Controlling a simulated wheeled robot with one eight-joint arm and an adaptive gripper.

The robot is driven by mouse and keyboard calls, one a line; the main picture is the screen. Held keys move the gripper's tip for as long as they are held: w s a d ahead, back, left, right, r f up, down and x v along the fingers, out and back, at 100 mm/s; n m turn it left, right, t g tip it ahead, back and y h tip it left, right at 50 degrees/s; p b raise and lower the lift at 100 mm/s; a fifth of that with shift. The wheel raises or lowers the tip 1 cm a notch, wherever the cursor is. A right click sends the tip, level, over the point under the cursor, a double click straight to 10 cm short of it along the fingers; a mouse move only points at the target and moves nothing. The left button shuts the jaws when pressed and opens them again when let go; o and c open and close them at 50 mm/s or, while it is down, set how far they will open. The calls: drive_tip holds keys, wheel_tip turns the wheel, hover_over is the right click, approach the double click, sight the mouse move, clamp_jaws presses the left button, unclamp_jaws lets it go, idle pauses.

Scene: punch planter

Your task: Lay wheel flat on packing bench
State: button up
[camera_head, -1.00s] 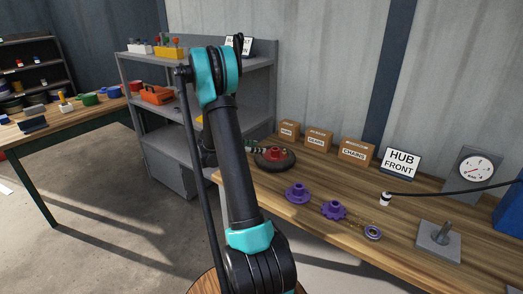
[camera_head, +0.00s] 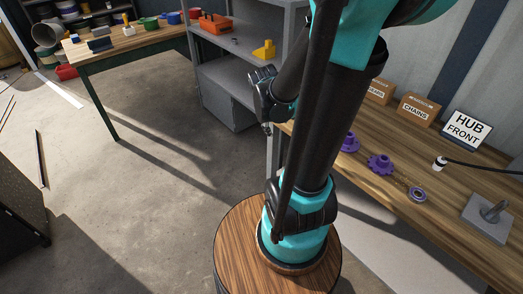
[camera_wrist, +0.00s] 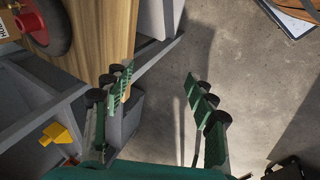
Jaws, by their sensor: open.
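The wheel has a black tyre (camera_wrist: 50,28) and a red hub (camera_wrist: 14,22). In the head view my arm hides the wheel's place on the right-hand wooden bench (camera_head: 440,215). My gripper (camera_wrist: 157,82) is open and empty, to the right of the wheel, with floor showing between its fingers. No label shows which bench is the packing bench; another wooden table (camera_head: 135,42) stands at the back left.
Purple hub parts (camera_head: 380,164), a ring (camera_head: 418,195), a metal plate with a post (camera_head: 488,220), a carton (camera_head: 417,108) and a HUB FRONT sign (camera_head: 467,130) are on the right bench. A grey shelf unit (camera_head: 235,72) stands behind my arm. The floor at left is mostly clear.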

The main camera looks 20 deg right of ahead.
drive_tip(key=s+a+f+m+y, duration=0.2)
drive_tip(key=s+a+m+y, duration=0.1)
drive_tip(key=s+a, duration=0.5)
drive_tip(key=shift+s+a+f+m+t, duration=0.15)
drive_tip(key=shift+s+a+m+t, duration=0.2)
drive_tip(key=shift+m, duration=0.55)
drive_tip(key=shift+w+d, duration=0.1)
drive_tip(key=shift+d, duration=0.05)
drive_tip(key=shift+c, duration=0.5)
